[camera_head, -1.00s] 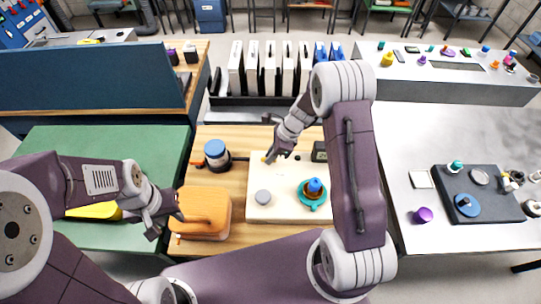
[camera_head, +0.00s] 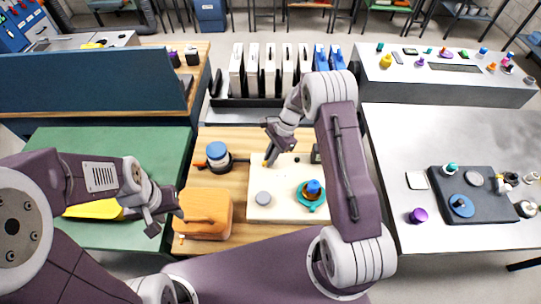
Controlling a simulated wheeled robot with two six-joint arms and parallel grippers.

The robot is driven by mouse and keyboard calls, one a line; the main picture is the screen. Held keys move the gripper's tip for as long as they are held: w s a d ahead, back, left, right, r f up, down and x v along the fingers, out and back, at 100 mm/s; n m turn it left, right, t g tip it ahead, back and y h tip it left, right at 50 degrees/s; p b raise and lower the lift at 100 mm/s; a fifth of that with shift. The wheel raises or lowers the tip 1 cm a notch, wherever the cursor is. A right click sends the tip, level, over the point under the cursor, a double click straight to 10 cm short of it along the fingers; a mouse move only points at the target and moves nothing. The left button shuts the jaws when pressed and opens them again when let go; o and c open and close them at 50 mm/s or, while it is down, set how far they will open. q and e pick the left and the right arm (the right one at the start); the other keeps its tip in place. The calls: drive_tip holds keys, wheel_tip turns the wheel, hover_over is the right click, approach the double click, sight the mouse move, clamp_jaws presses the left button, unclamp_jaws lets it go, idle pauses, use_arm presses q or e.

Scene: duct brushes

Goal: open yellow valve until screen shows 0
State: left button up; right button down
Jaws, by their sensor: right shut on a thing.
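The yellow valve (camera_head: 266,163) shows as a small yellow piece at the back left of the cream board (camera_head: 285,213). My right gripper (camera_head: 270,161) is shut on it, pointing down, and hides most of it. A small dark box (camera_head: 316,153), perhaps the screen, stands at the board's back right edge. My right arm partly covers it and no digit can be read. My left gripper (camera_head: 168,218) is open and empty beside the orange case (camera_head: 205,211), at its left.
A grey knob (camera_head: 264,198) and a teal valve with a blue top (camera_head: 312,194) sit on the board. A dark tray with several parts (camera_head: 490,207) lies on the right table.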

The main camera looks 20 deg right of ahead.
drive_tip(key=n, duration=0.2)
drive_tip(key=n+g+h, duration=0.1)
drive_tip(key=n, duration=0.1)
drive_tip(key=shift+w+a+r+n+g, duration=0.1)
drive_tip(key=shift+w+n+g, duration=0.1)
drive_tip(key=shift+n+g, duration=0.1)
drive_tip(key=n, duration=0.3)
drive_tip(key=n+g+h, duration=0.1)
drive_tip(key=n, duration=0.1)
drive_tip(key=shift+w+a+n+h+b, duration=0.1)
drive_tip(key=shift+n+h+b, duration=0.2)
drive_tip(key=shift+n+b, duration=0.1)
drive_tip(key=c, duration=1.5)
unclamp_jaws()
drive_tip(key=shift+o, duration=0.2)
drive_tip(key=v, duration=0.9)
drive_tip(key=shift+a+b, duration=0.1)
drive_tip(key=shift+b, duration=0.2)
